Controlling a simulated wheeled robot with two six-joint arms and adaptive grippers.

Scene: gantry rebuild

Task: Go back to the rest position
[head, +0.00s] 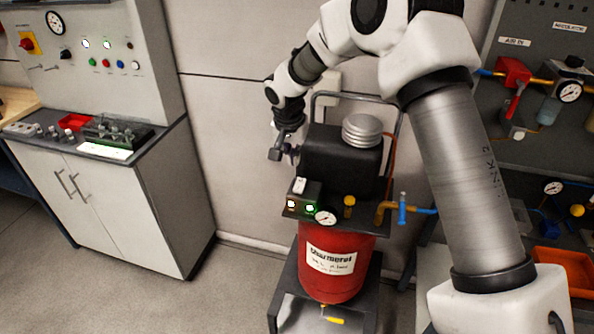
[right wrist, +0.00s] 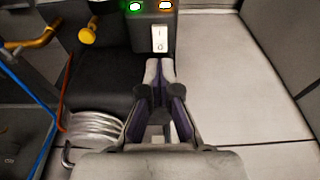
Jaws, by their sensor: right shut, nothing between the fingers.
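My right gripper (head: 283,152) hangs beside the left end of the compressor's black motor housing (head: 340,160) in the head view. In the right wrist view the gripper (right wrist: 160,68) is shut and empty, its fingertips together just below the white rocker switch (right wrist: 159,39) in the picture. Whether they touch the switch box cannot be told. The switch box (head: 306,196) shows lit green and amber lamps in the head view. My left gripper is not in view.
The compressor's red tank (head: 335,278) stands on a dark frame against the wall. A valve panel (head: 545,90) is at right, partly behind my right arm. A control cabinet (head: 130,205) stands at left. The floor (head: 190,300) between cabinet and compressor is clear.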

